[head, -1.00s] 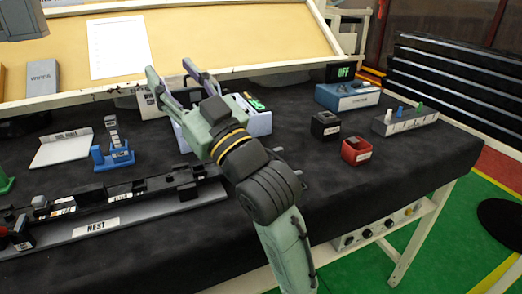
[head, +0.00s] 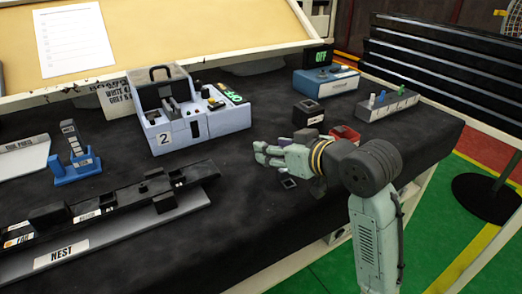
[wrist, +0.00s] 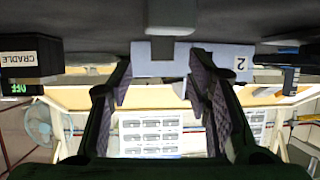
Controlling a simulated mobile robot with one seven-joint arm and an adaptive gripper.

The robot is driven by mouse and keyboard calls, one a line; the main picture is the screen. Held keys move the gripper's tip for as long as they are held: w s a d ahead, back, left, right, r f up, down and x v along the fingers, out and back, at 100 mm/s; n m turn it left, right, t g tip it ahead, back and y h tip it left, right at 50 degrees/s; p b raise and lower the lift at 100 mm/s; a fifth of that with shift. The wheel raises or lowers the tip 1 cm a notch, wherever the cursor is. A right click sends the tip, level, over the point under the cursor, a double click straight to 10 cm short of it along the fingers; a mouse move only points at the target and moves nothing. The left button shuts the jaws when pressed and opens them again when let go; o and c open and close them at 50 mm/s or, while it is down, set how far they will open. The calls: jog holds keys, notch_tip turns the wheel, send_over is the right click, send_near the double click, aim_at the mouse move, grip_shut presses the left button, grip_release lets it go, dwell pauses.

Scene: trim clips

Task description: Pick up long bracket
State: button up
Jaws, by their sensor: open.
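I cannot pick out the long bracket for certain. My gripper (head: 262,152) is open and low over the black-covered bench, right of the numbered station, with its fingers pointing left. In the wrist view its two fingers (wrist: 160,85) stand apart. A pale grey block (wrist: 172,14) shows at the top middle of that view, and I cannot tell what it is. A small dark square piece (head: 288,183) lies beside the gripper, partly close under it. A long black rail (head: 110,203) lies along the plate marked NEST (head: 62,254).
The pale station marked 2 (head: 165,139) stands left of my gripper. A black box (head: 308,113) and a red box (head: 345,132), partly behind my arm, stand close beyond it. Bench between rail and gripper is clear.

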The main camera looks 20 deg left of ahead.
jog(key=shift+p+x, duration=0.7)
jog(key=shift+x, duration=2)
jog(key=shift+s, duration=0.15)
jog(key=shift+c, duration=0.5)
jog(key=c, duration=1)
